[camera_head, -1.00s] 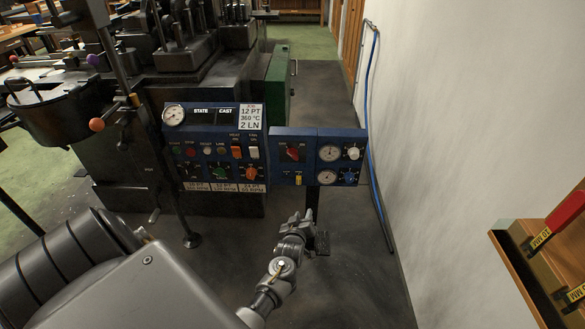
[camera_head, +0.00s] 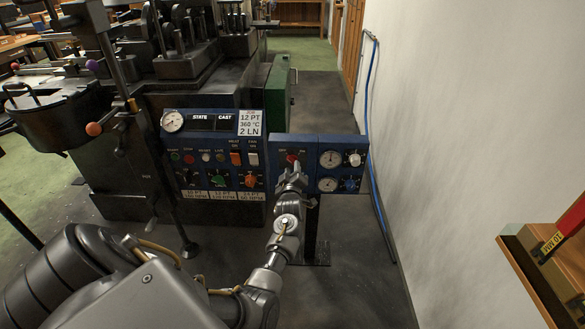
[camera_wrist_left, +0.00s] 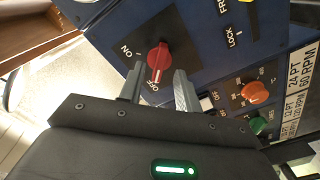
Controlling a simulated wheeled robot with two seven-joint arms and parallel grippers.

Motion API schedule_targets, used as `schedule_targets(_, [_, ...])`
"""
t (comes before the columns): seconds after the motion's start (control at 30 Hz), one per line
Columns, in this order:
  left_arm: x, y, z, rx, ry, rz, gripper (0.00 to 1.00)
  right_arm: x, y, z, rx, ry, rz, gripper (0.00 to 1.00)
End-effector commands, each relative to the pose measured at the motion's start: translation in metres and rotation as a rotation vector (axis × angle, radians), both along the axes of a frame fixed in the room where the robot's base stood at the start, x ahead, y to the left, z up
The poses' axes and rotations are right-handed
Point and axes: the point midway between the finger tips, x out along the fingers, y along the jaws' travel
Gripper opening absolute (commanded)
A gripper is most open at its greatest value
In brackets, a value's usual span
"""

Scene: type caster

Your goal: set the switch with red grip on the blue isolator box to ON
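The blue isolator box (camera_head: 320,142) stands right of the machine's control panel in the head view. Its switch with the red grip (camera_head: 292,158) is at the upper left of its face. In the left wrist view the red grip (camera_wrist_left: 159,56) has its white mark toward OFF, and ON is printed to the upper left. My left gripper (camera_head: 292,172) is just in front of the switch. In the wrist view the left gripper (camera_wrist_left: 160,80) is open, its two fingers apart on either side of the grip's lower end, with nothing between them clearly held. My right gripper is not in view.
The control panel (camera_head: 210,152) with several buttons and knobs is close to the left. The box also carries gauges (camera_head: 328,184) and other knobs (camera_head: 354,159). A blue hose (camera_head: 369,100) runs along the wall. A wooden shelf (camera_head: 530,270) is at the right.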

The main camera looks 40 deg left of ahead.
Motion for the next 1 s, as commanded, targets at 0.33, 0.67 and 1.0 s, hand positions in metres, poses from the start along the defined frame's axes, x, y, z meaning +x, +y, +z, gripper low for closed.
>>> schedule_targets(0.33, [0.02,0.015,0.0,0.002,0.001,-0.001,0.34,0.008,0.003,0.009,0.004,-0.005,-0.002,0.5])
schedule_targets(0.67, [0.02,0.015,0.0,0.001,0.001,-0.001,0.18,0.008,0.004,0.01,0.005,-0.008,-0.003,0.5])
schedule_targets(1.0, [0.02,0.015,0.0,0.003,0.003,-0.001,0.0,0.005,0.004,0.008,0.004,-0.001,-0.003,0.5])
